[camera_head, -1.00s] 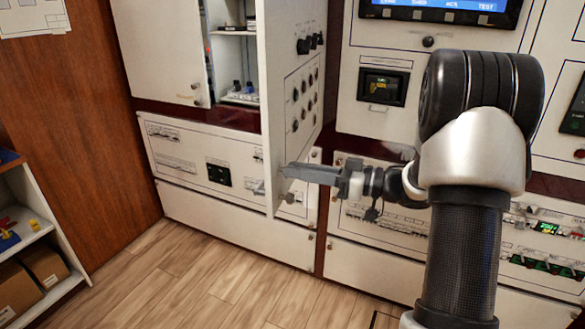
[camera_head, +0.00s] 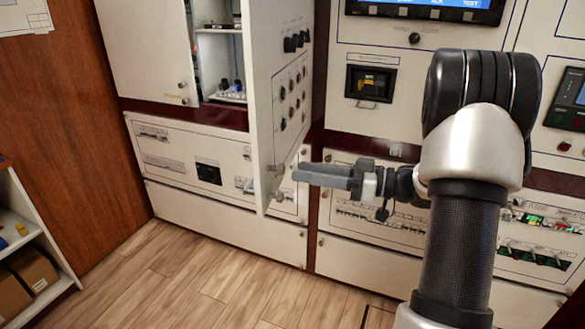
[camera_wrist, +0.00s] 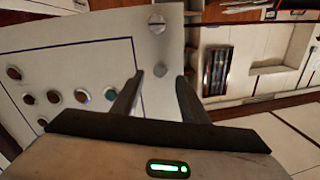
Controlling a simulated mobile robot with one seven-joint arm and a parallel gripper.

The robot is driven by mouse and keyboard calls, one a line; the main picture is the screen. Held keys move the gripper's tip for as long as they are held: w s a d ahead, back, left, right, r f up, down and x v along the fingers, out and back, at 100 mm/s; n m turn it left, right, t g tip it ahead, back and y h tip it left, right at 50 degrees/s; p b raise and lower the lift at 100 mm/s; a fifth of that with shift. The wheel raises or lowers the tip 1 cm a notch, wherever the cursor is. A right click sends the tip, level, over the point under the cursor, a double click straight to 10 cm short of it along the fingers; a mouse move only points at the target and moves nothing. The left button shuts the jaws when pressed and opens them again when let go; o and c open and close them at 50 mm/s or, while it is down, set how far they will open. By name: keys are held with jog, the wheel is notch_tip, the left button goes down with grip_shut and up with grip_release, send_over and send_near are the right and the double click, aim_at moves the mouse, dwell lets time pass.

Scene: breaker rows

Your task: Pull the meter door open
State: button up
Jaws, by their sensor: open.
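A white door (camera_head: 280,110) with black knobs and rows of round buttons stands swung out from the cabinet wall in the head view; I take it as the meter door, though no label is readable. It also fills the left of the wrist view (camera_wrist: 150,50). Small metal fittings (camera_head: 275,194) sit near its lower free edge; two round metal ones (camera_wrist: 160,70) show in the wrist view. My gripper (camera_head: 300,174) is open, its fingertips just right of the door's lower part. In the wrist view the fingers (camera_wrist: 159,88) are apart with nothing held between them.
Left of the door is an open compartment (camera_head: 219,65) with shelves, beside another white door (camera_head: 146,45). Drawer-like panels (camera_head: 200,170) lie below. A shelf with boxes (camera_head: 35,268) stands at far left. The wooden floor (camera_head: 190,270) in front is clear.

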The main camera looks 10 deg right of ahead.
jog(key=p+v, duration=0.1)
jog(key=v, duration=1.1)
jog(key=shift+d, duration=0.3)
jog(key=shift+s, duration=0.1)
